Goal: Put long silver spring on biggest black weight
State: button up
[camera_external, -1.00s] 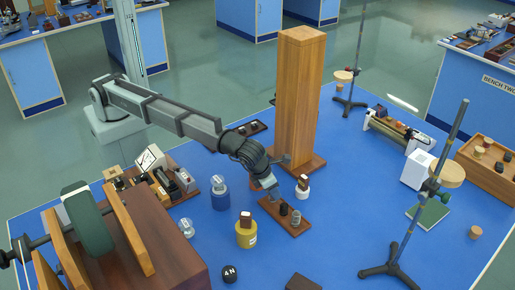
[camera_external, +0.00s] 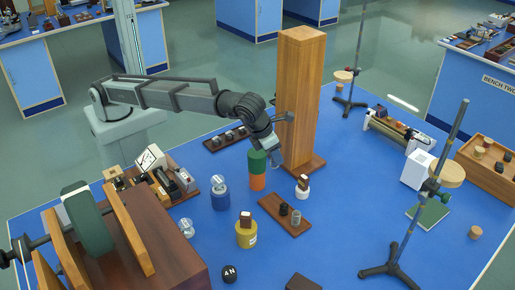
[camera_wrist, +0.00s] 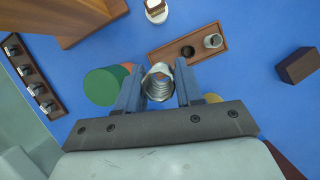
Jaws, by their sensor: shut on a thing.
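My gripper (camera_external: 274,157) is raised above the table, left of the wooden column. In the wrist view my gripper (camera_wrist: 158,86) is shut on a silver coil spring (camera_wrist: 159,88), seen almost end-on, so its length is hard to judge. A small wooden tray (camera_external: 272,203) below holds a dark piece (camera_external: 283,209) and a shorter-looking silver coil piece (camera_external: 296,217). Which weight is biggest is unclear.
The tall wooden column (camera_external: 299,100) stands close to the right of my gripper. A green and orange cylinder (camera_external: 257,170) stands below and left. Blue table shows between rack and column.

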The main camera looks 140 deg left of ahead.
jog(key=w+d+m+t+h, duration=0.1)
jog(key=w+d+m, duration=0.1)
jog(key=w+d, duration=0.4)
jog(key=w+d+m+t, duration=0.1)
jog(key=w+d+m, duration=0.2)
jog(key=d, duration=0.5)
jog(key=m+h, duration=0.1)
jog(key=m, duration=0.3)
send_over(236, 274)
jog(key=s+d, duration=0.1)
jog(key=s, duration=0.1)
jog(key=shift+t, duration=0.4)
jog(key=shift+d+f, duration=0.1)
jog(key=shift+f, duration=7.15)
jog(key=shift+f, duration=0.2)
jog(key=o, duration=1)
jog(key=shift+r, duration=0.1)
jog(key=v, duration=1.2)
jog(key=shift+r, duration=0.15)
